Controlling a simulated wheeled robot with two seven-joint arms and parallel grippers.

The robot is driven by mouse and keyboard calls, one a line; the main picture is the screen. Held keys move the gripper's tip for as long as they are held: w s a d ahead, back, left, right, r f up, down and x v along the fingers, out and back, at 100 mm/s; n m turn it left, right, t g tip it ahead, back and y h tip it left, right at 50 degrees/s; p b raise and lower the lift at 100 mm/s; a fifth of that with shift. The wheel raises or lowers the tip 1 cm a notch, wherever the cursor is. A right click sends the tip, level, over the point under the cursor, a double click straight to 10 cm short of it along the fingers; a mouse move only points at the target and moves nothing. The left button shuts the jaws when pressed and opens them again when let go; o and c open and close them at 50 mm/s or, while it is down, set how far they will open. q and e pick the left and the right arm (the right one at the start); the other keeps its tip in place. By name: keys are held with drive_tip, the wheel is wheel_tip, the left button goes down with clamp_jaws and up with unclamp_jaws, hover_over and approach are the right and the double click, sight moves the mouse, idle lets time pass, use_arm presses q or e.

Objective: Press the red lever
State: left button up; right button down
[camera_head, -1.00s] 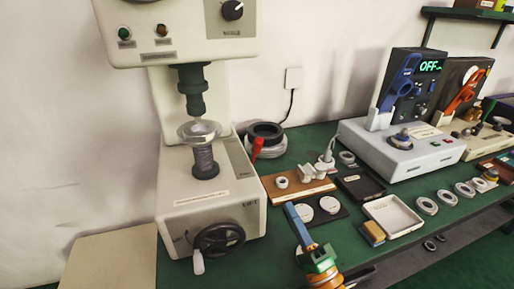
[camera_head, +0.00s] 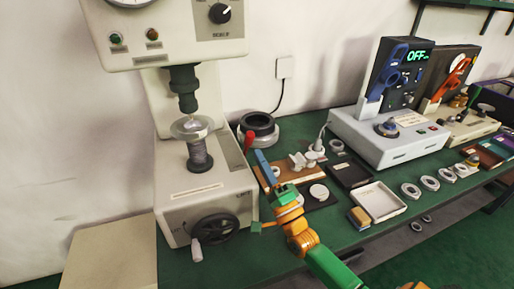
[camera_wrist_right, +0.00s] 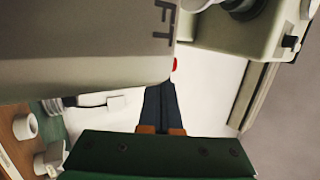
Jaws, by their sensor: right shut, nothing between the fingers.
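The red lever (camera_head: 248,140) sticks up at the right side of the cream press machine (camera_head: 205,203). My right gripper (camera_head: 259,154) has blue fingers, shut with nothing between them. In the head view its fingertips are just below and right of the lever; I cannot tell whether they touch it. In the right wrist view, a small red bit of the lever (camera_wrist_right: 174,65) shows past the machine's edge, just beyond the fingertips (camera_wrist_right: 162,86); the remainder is hidden. My left gripper is not in view.
Black and grey rings (camera_head: 258,128) stand behind the lever. A wooden board (camera_head: 292,171) with small white parts lies right of the gripper. A white tray (camera_head: 380,201), blue-grey device (camera_head: 390,138) and several metal rings are farther right. The handwheel (camera_head: 207,226) is at the machine's front.

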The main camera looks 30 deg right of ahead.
drive_tip(key=shift+x, duration=1.15)
